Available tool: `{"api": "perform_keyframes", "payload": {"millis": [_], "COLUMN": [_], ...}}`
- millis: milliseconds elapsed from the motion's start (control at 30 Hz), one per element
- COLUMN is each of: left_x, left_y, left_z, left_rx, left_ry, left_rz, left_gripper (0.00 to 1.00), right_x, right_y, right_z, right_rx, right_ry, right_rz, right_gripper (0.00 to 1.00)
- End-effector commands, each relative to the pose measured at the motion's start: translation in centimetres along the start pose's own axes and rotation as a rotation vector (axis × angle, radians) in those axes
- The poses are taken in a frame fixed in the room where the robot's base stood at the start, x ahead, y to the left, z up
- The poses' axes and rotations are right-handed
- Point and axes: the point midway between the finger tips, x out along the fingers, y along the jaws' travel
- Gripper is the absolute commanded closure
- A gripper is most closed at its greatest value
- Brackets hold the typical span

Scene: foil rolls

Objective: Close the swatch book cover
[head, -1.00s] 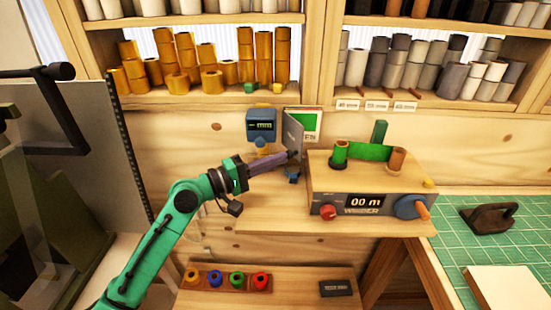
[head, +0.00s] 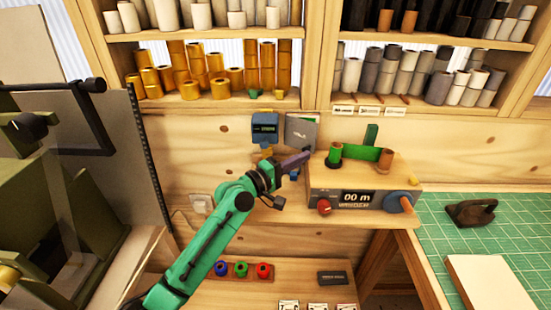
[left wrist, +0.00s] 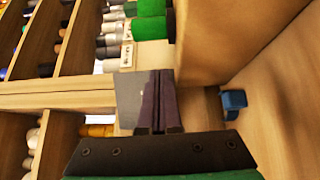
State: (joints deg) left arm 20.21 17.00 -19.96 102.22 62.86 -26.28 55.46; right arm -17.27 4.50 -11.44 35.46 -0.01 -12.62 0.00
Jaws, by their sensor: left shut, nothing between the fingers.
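The swatch book (head: 302,130) is on the wooden wall behind the bench. In the left wrist view a flat grey panel, likely the cover (left wrist: 128,97), stands beside the fingers. My left gripper (head: 307,155) is shut and empty at the lower right of the cover; it also shows in the left wrist view (left wrist: 164,80). I cannot tell whether its fingertips touch the cover. My right gripper is out of view.
The winder (head: 335,200) with its green and brown rolls stands just right of my left gripper. A blue device (head: 264,127) is on the wall left of the book. A blue piece (left wrist: 233,102) lies near the fingers. The cutting mat (head: 440,235) is at right.

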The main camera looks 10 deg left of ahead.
Motion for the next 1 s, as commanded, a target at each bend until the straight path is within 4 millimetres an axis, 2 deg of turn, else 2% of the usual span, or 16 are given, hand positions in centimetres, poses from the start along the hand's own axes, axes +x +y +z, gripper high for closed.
{"api": "perform_keyframes", "payload": {"millis": [200, 400, 1000], "left_x": [2.1, 3.3, 3.7], "left_y": [-0.2, -0.2, -0.2], "left_z": [0.4, 0.4, 0.3], "left_rx": [0.000, -0.001, -0.001], "left_ry": [-0.001, -0.001, 0.000], "left_rz": [0.001, 0.001, 0.000], "left_gripper": [1.00, 1.00, 1.00], "right_x": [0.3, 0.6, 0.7], "right_y": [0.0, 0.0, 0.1], "right_z": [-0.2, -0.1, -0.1], "right_rx": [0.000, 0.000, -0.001], "right_ry": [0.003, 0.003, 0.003], "right_rz": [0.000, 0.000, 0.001], "right_gripper": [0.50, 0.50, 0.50]}}
